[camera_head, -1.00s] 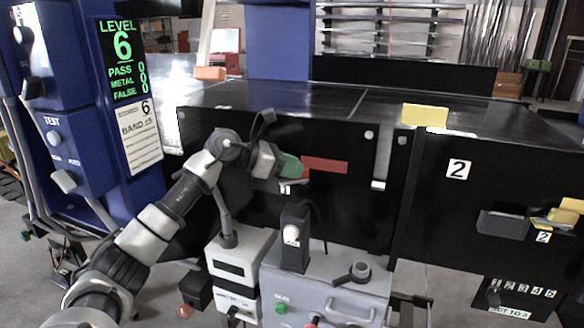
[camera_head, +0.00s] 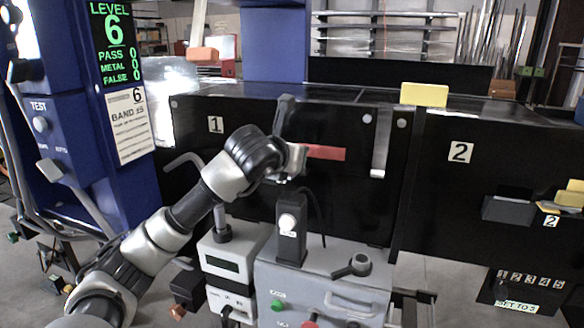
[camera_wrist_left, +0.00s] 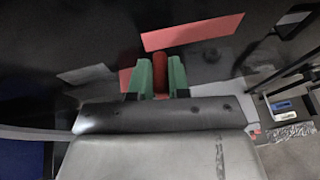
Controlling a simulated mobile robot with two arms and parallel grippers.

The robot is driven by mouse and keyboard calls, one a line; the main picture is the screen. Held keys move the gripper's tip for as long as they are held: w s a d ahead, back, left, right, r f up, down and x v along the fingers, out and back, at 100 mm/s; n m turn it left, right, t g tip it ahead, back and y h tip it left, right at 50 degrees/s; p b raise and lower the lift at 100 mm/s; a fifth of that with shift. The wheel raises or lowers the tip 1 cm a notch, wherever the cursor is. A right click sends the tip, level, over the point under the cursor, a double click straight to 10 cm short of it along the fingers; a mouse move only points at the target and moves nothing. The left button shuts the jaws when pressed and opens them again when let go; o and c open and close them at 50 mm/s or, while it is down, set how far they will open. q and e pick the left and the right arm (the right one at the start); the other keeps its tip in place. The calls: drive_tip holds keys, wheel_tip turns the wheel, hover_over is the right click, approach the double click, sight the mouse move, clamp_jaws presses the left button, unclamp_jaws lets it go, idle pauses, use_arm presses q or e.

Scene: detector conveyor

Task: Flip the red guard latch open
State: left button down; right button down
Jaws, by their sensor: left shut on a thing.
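My left gripper (camera_head: 296,162) is at the front of the black panel marked 1, at the left end of a flat red strip (camera_head: 326,153). In the left wrist view, its green fingers (camera_wrist_left: 160,66) are shut on a red piece (camera_wrist_left: 160,80), which I take as the red guard latch. In the head view my gripper hides the held piece, so the latch's angle cannot be told. My right gripper is not in view.
Below stands a grey control box (camera_head: 322,292) with a black upright switch block (camera_head: 291,230) and a handle. A blue detector cabinet (camera_head: 75,130) is at the left. A yellow block (camera_head: 424,94) sits on the conveyor's top edge. The panel right of the strip is mostly clear.

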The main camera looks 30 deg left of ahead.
use_arm(q)
drive_tip(key=shift+d+n+g+y+b, duration=0.2)
drive_tip(key=shift+n+g+y+b, duration=0.1)
drive_tip(key=shift+n+y+b, duration=0.45)
drive_tip(key=c, duration=1.4)
unclamp_jaws()
drive_tip(key=shift+o, duration=0.2)
drive_tip(key=shift+s, duration=0.1)
drive_tip(key=shift+s+d+r, duration=0.1)
drive_tip(key=shift+s+r, duration=0.05)
drive_tip(key=shift+s, duration=0.15)
drive_tip(key=b+v, duration=0.2)
drive_tip(key=v, duration=0.8)
drive_tip(key=shift+d, duration=0.15)
